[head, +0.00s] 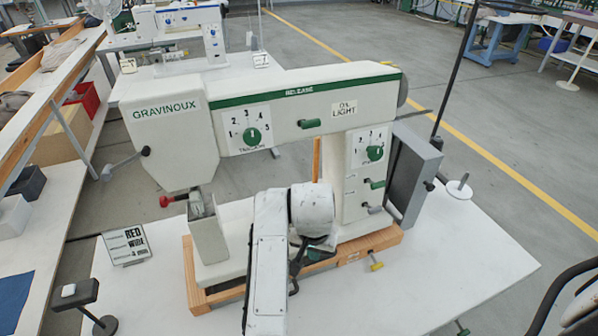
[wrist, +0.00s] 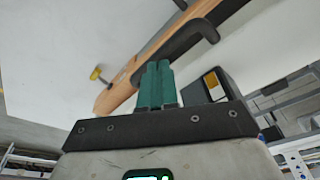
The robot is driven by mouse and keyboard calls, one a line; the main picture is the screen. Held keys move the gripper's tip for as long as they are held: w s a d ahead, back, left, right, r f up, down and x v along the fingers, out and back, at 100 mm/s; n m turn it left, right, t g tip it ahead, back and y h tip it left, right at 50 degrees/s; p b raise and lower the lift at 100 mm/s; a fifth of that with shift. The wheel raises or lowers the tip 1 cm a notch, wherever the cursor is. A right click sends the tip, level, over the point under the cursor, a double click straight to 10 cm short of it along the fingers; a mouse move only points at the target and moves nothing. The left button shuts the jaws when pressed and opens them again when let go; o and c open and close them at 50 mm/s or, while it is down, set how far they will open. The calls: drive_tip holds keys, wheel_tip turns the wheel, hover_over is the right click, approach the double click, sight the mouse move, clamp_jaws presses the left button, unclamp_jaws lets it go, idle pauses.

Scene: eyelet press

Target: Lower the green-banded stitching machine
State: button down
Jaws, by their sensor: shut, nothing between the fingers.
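The stitching machine (head: 300,107) with the green band fills the middle of the head view. In the head view my arm hides part of the machine's lower front.
A yellow knob (head: 376,266) sits at the frame's front edge. A label card (head: 126,246) reading RED WIDE stands left of the machine. A grey box (head: 412,175) and a white spool disc (head: 459,188) are at the right. The table's right side (head: 470,255) is clear.

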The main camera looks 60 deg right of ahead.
drive_tip(key=shift+f+b, duration=1.65)
drive_tip(key=shift+f, duration=0.35)
drive_tip(key=shift+r, duration=0.1)
drive_tip(key=shift+r+p, duration=2.45)
drive_tip(key=shift+r, duration=0.55)
wheel_tip(320, 180, up, 10)
drive_tip(key=a, duration=0.2)
drive_tip(key=shift+s+r+b, duration=0.25)
drive_tip(key=shift+s+b, duration=0.1)
